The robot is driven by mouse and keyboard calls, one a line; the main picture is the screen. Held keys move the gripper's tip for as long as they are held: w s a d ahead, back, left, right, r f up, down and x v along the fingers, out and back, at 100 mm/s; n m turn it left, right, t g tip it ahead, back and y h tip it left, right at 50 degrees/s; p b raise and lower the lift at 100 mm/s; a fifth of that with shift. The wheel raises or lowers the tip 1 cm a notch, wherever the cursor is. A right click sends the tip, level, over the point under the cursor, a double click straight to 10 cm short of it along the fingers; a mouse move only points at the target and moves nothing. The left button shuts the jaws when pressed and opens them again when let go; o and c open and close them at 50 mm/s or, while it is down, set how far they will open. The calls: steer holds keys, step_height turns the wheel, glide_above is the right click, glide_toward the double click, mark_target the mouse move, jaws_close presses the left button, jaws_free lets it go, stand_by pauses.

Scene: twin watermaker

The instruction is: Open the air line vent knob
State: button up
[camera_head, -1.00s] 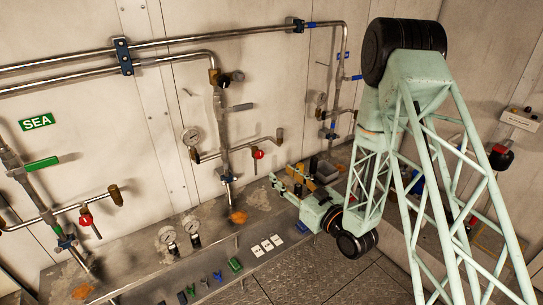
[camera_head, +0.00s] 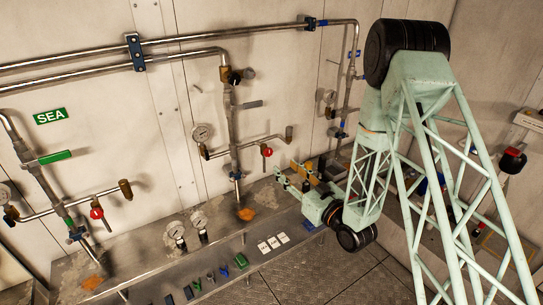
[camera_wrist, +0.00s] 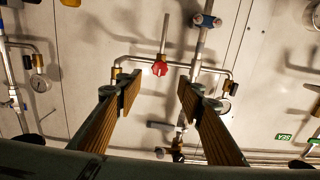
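The frames carry no label naming the air line vent knob, so I cannot tell which knob it is. A red knob (camera_head: 267,152) sits on the side branch of the middle pipe, and it also shows in the wrist view (camera_wrist: 160,68), ahead between my fingers. A black knob (camera_head: 234,77) with brass beside it is high on the same pipe. My gripper (camera_head: 288,177) is over the bench, right of the middle pipe. In the wrist view my gripper (camera_wrist: 160,91) is open and empty, its orange-brown fingers wide apart and clear of the pipes.
Another red knob (camera_head: 97,212) is on the left pipe below the SEA sign (camera_head: 50,117). Gauges (camera_head: 176,233) and several small coloured items stand along the bench (camera_head: 150,262). A wall gauge (camera_head: 201,132) is beside the middle pipe. Another pipe (camera_head: 346,95) rises close to my arm.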

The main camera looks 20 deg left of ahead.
mark_target(269, 153)
steer(key=p+x, duration=0.1)
steer(key=x, duration=0.9)
steer(key=shift+w+a, duration=0.2)
steer(key=shift+a, duration=0.1)
steer(key=shift+c, duration=0.2)
steer(key=c, duration=0.8)
